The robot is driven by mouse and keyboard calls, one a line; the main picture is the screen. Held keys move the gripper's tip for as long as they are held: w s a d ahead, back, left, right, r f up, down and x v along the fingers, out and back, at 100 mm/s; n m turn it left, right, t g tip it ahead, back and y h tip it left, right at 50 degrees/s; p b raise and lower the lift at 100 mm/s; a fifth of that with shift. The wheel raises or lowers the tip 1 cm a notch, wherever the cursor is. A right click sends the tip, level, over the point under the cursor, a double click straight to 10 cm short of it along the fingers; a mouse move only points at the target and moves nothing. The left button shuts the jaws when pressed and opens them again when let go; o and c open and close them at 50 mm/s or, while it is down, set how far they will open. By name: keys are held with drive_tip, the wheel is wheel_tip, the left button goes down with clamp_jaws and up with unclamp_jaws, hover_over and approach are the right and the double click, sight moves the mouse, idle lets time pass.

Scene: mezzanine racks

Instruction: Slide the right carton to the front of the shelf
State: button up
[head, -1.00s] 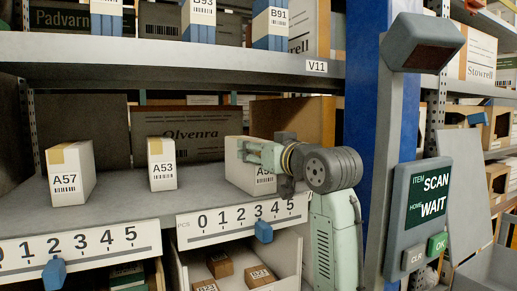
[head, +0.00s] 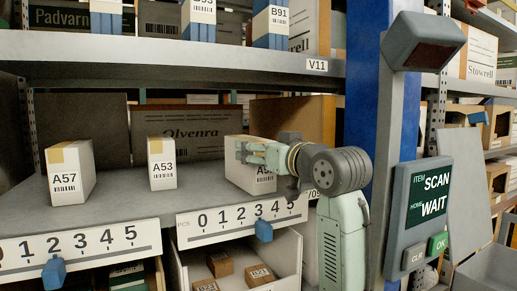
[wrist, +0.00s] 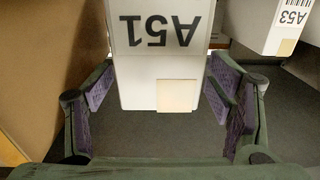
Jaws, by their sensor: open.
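The right carton is a white box marked A51 (head: 236,176) on the middle shelf, with its right part behind my gripper (head: 256,152) in the head view. In the wrist view the carton (wrist: 160,60) appears upside down, with a pale tape patch on it. My gripper (wrist: 160,88) is open, with one purple-padded finger on each side of the carton. The fingers are close to its sides; I cannot tell whether either touches. Carton A53 (head: 162,165) stands left of it and also shows in the wrist view (wrist: 266,25). Carton A57 (head: 70,172) is farther left.
The shelf's front edge carries a numbered scale strip (head: 240,219) with a blue slider (head: 264,230). A brown box (head: 293,118) is behind A51. The upper shelf (head: 180,62) hangs overhead.

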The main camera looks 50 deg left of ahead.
drive_tip(key=v, duration=1)
drive_tip(key=shift+d, duration=0.2)
